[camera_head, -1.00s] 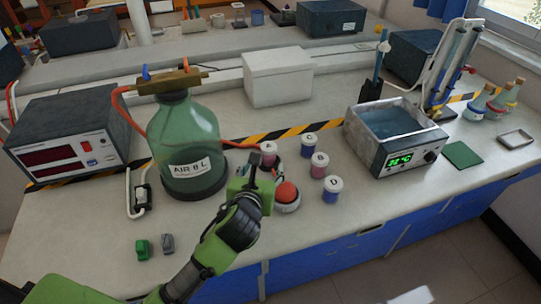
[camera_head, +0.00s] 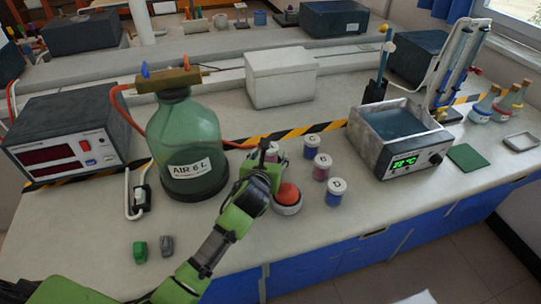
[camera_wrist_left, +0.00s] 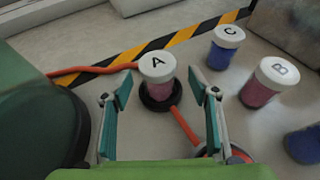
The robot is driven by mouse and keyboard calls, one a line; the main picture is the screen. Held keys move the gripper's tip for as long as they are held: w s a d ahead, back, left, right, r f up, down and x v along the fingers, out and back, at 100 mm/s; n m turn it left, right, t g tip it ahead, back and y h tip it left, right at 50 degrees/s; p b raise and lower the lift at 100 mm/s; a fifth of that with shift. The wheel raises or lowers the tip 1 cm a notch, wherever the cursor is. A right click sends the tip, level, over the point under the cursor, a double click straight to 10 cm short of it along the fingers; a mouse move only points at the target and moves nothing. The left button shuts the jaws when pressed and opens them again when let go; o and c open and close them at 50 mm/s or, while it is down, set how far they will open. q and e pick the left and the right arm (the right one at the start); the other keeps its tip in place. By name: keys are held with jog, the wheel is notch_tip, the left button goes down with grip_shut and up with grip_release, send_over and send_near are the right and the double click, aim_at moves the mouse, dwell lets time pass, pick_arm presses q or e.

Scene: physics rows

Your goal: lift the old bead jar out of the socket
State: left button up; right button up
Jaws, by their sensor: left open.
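The jar marked A (camera_wrist_left: 157,72), with a white lid and pink beads, stands upright in a dark round socket (camera_wrist_left: 161,98) in the left wrist view. An orange-red tube runs from the socket's near side. My left gripper (camera_wrist_left: 158,97) is open, with one finger on each side of the jar in this picture and both nearer the camera. I cannot see it touching the jar. In the head view my left gripper (camera_head: 264,163) hides most of jar A (camera_head: 269,148) and the socket. My right gripper is not in view.
Jars C (camera_head: 311,146), B (camera_head: 321,168) and D (camera_head: 335,192) stand close on the right. A large green glass bottle (camera_head: 185,140) stands close on the left. A red dome button (camera_head: 288,194) sits just in front. A water bath (camera_head: 437,158) is farther right.

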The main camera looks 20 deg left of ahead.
aim_at(269, 155)
pick_arm(q)
jog(key=shift+x, duration=1.9)
jog(key=shift+a+r, duration=0.1)
jog(key=shift+a, duration=0.05)
jog(key=shift+c, duration=0.4)
jog(key=c, duration=1.2)
